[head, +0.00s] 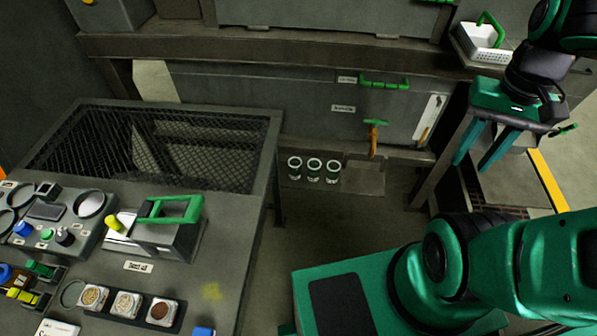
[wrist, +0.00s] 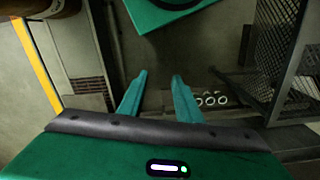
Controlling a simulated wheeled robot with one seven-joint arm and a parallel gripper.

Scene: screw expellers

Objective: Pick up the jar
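Three small square jars with open tops stand in a dark tray on the bench at lower left in the head view: a left one (head: 92,297) with tan grain, a middle one (head: 126,304) with paler contents and a right one (head: 160,311) with reddish-brown contents. I cannot tell which is the task's jar. My gripper (head: 474,164) is at upper right, far from them, its two teal fingers apart and pointing down. In the wrist view my gripper (wrist: 159,75) has nothing between its fingers. The square jars do not show there.
Three white-rimmed green cylinders (head: 314,170) stand low by the back machine; their rims also show in the wrist view (wrist: 210,101). A mesh-topped frame (head: 273,125) borders the bench. A green-handled box (head: 170,240) stands behind the jars. A white basket (head: 480,45) is at upper right.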

